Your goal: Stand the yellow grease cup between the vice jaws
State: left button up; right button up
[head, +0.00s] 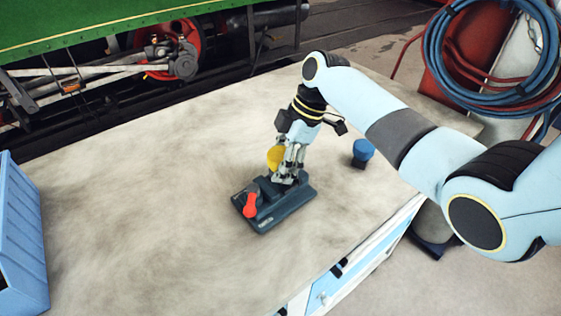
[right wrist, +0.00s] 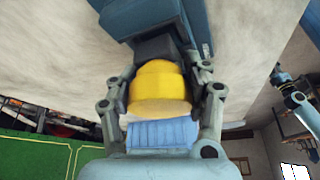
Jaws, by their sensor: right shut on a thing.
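The yellow grease cup (head: 275,157) is above the vice in the head view, partly hidden by my right gripper (head: 288,170). In the right wrist view the cup (right wrist: 158,85) lies between the two fingers of my right gripper (right wrist: 163,92), which is shut on it. The dark grey-blue vice (head: 285,208) with a red handle (head: 251,205) lies on the table directly below. A dark jaw block of the vice (right wrist: 155,48) shows close to the cup's far end. Whether they touch is hidden. My left gripper is not seen in the head view.
A blue object on a dark base (head: 362,150) stands to the right of the vice. A blue crate (head: 20,245) is at the table's left edge. The pale worktop (head: 140,200) is clear left of the vice. A green steam tram (head: 70,30) stands behind.

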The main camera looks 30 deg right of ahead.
aim_at(277, 155)
jog(key=shift+f+b, duration=0.3)
jog(key=shift+f, duration=0.45)
dwell(0.5)
jog(key=shift+f, duration=0.5)
grip_shut()
dwell(1.1)
jog(key=o, duration=1.8)
grip_release()
jog(key=shift+o, duration=0.2)
notch_tip(277, 155, up, 7)
jog(key=p, duration=0.7)
